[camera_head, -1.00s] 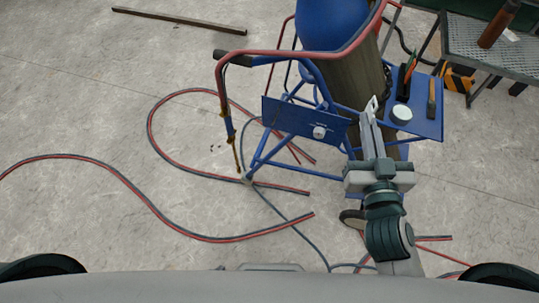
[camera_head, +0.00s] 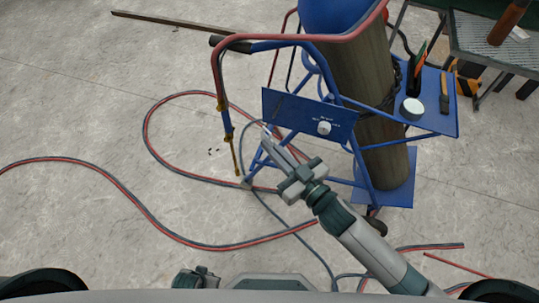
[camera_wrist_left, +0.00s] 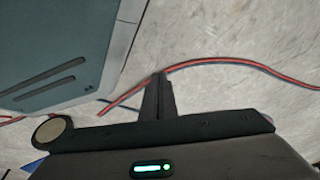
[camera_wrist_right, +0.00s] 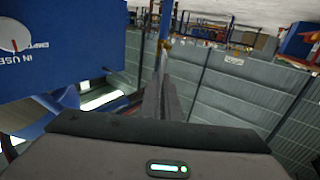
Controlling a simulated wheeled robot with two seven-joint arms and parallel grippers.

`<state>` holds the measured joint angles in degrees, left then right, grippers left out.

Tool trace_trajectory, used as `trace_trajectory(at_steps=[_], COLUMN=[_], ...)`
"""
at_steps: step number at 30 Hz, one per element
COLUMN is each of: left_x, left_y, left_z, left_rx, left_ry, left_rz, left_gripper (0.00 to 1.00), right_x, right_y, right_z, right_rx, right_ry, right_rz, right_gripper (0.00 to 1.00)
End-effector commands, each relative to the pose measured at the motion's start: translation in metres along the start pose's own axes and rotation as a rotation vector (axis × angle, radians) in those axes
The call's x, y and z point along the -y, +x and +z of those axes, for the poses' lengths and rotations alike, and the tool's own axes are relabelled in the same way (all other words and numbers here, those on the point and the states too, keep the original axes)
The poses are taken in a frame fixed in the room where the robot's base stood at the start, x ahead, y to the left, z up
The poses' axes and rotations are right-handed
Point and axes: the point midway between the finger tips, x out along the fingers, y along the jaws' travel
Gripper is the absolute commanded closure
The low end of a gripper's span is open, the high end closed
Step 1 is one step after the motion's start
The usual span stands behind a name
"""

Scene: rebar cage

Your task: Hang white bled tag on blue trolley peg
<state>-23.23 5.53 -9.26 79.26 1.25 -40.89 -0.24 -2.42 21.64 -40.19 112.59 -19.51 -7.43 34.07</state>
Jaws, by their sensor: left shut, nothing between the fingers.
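The blue trolley carries a blue panel (camera_head: 290,112) with a round white disc (camera_head: 324,128) on it. In the right wrist view the disc (camera_wrist_right: 14,35) has a red mark, and the panel reads "IN USE". I cannot make out a separate peg. My right gripper (camera_head: 270,138) is just below the panel's left part. A small pale bit shows at its tips; I cannot tell whether it is a white tag. Its fingers (camera_wrist_right: 163,90) look close together. My left gripper (camera_wrist_left: 157,95) is shut and empty, over the floor.
A gas cylinder (camera_head: 355,90) stands on the trolley. A blue side tray (camera_head: 435,120) holds a white roll (camera_head: 411,108) and tools. A brass-fitted torch (camera_head: 236,158) hangs at the trolley's left. Red and grey hoses (camera_head: 150,205) loop over the floor. A metal table (camera_head: 475,35) stands at right.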

Motion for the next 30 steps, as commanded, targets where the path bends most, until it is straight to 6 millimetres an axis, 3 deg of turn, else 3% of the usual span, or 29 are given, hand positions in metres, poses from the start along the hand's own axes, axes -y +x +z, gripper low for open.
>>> trace_trajectory(at_steps=[4, 30], left_x=[0.002, 0.002], left_y=[-0.001, -0.005], left_z=[0.001, -0.002], left_rx=[0.014, 0.025], left_ry=[-0.002, -0.002], left_rz=[-0.001, -0.002], left_gripper=[1.0, 1.0], right_x=[0.004, -0.007], right_y=[0.005, 0.012], right_z=[0.012, 0.014], right_rx=[0.001, 0.001], right_ry=[-0.001, -0.001], right_rz=[-0.031, -0.032], right_gripper=[1.0, 1.0])
